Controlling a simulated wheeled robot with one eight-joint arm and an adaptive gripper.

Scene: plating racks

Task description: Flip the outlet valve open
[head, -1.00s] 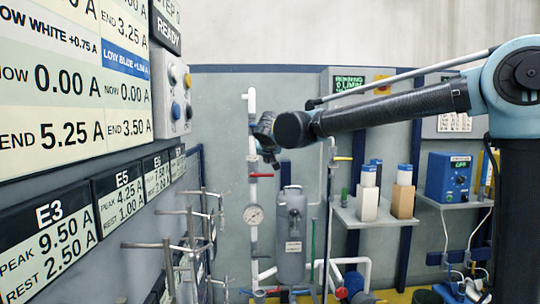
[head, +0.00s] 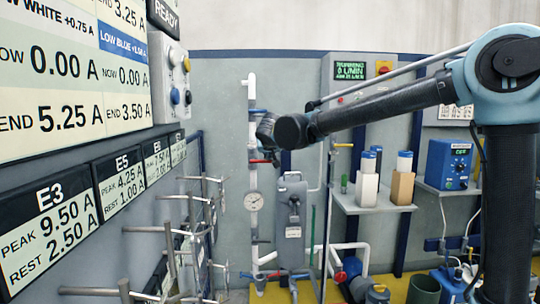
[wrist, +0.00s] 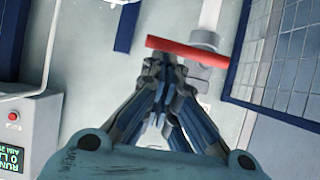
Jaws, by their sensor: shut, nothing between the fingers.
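A red valve lever (head: 261,161) sits on the white vertical pipe (head: 252,135) and lies crosswise to it. No label shows whether it is the outlet valve. My gripper (head: 274,161) is at the lever's right end in the head view. In the wrist view its fingers (wrist: 160,62) are together and empty. I cannot tell whether they touch the lever.
A blue handle (head: 258,111) is above on the same pipe, and a gauge (head: 253,201) below. A grey tank (head: 292,225) stands close on the right. Metal rack arms (head: 170,230) project at left.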

